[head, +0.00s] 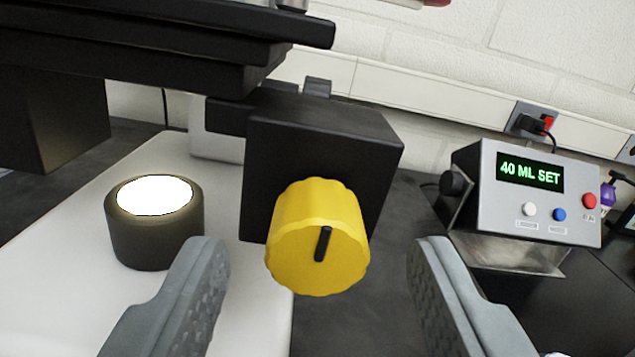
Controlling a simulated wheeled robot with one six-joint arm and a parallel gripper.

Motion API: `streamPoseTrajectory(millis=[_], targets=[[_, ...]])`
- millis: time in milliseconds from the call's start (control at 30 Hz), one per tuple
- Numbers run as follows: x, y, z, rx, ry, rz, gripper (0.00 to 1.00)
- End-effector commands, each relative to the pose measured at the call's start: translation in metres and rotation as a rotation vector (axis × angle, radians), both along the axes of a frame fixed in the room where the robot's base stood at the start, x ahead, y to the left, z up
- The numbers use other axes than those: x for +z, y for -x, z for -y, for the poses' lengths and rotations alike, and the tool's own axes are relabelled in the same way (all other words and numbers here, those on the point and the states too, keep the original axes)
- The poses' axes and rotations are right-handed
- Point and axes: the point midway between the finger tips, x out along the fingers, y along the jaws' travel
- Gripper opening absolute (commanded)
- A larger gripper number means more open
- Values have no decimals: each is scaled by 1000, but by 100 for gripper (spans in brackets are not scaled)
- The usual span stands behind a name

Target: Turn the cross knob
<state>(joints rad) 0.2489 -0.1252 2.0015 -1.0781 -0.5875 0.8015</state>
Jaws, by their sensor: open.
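A yellow knob (318,243) with a scalloped rim sticks out of the front of a black block (325,140) near the middle of the head view. It looks round rather than cross-shaped, and its face has a short black bar, nearly upright and slightly tilted. My gripper (319,252) is open, with one grey finger to the left of the knob and one to the right. Clear gaps show on both sides, and neither finger appears to touch the knob. Nothing is between the fingers except the knob beyond or level with them; the exact depth is unclear.
A dark cylinder with a glowing white top (154,197) stands on a white base (225,300) at left. Black stacked plates (170,45) overhang the upper left. A grey control box (535,195) reading "40 ML SET" stands at right. A wall socket (530,120) is behind it.

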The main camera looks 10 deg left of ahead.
Motion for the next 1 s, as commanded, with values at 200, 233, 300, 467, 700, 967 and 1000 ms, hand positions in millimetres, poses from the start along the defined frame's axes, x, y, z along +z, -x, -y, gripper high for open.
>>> streamPoseTrajectory(millis=[200, 233, 300, 467, 700, 967, 1000], targets=[[0, -18, -5, 1, -1, 0, 52], [0, -19, -5, 1, 0, 0, 52], [0, -21, -6, 1, 0, 0, 52], [0, -22, -6, 0, 0, 0, 52], [0, -21, -6, 0, 0, 0, 25], [0, -21, -6, 0, 6, 2, 8], [0, -21, -6, 0, 12, 3, 8]])
